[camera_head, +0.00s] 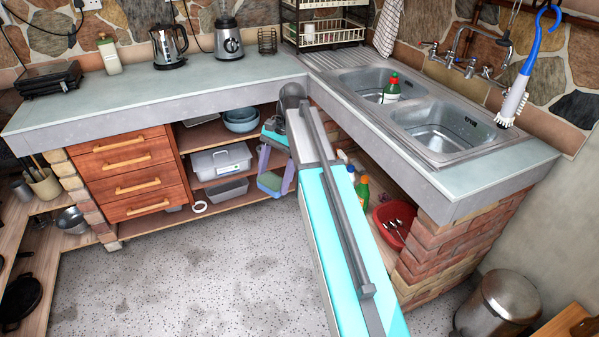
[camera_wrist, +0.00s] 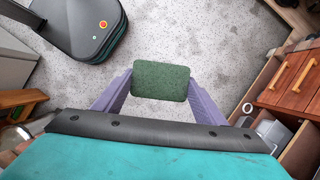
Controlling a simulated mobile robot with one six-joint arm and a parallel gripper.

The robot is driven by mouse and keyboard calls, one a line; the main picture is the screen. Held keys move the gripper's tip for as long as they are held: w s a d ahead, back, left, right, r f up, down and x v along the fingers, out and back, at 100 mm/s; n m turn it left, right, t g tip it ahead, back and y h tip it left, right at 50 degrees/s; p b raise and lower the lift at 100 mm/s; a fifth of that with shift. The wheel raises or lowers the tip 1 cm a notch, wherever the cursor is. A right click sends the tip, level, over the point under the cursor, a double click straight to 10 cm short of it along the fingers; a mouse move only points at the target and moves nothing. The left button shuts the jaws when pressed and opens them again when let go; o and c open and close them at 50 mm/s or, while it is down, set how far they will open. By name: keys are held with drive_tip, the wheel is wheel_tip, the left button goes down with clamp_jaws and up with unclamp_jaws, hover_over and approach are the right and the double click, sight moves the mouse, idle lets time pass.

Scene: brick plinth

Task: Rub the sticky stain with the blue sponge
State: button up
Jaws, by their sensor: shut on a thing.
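My gripper (camera_head: 274,181) has purple fingers and hangs below the counter edge, in front of the open shelves. It is shut on a sponge (camera_head: 270,182), gripped at its two sides. In the wrist view the sponge (camera_wrist: 161,81) shows a dark green rough face between the fingers, with the speckled floor behind it. The sponge appears held in the air, apart from the counter and floor. I cannot pick out a sticky stain with certainty in either view; the grey worktop (camera_head: 235,72) shows no clear mark.
A kettle (camera_head: 168,47), blender (camera_head: 228,40) and black grill (camera_head: 48,80) stand at the back. A red bowl (camera_head: 394,224) sits underneath. The floor (camera_head: 190,275) is open at left.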

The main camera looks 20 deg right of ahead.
drive_tip(key=w+a+f+n, duration=0.1)
drive_tip(key=a+n, duration=0.1)
drive_tip(key=a, duration=0.4)
drive_tip(key=shift+g, duration=0.4)
drive_tip(key=shift+s+d, duration=0.1)
drive_tip(key=shift+s, duration=0.05)
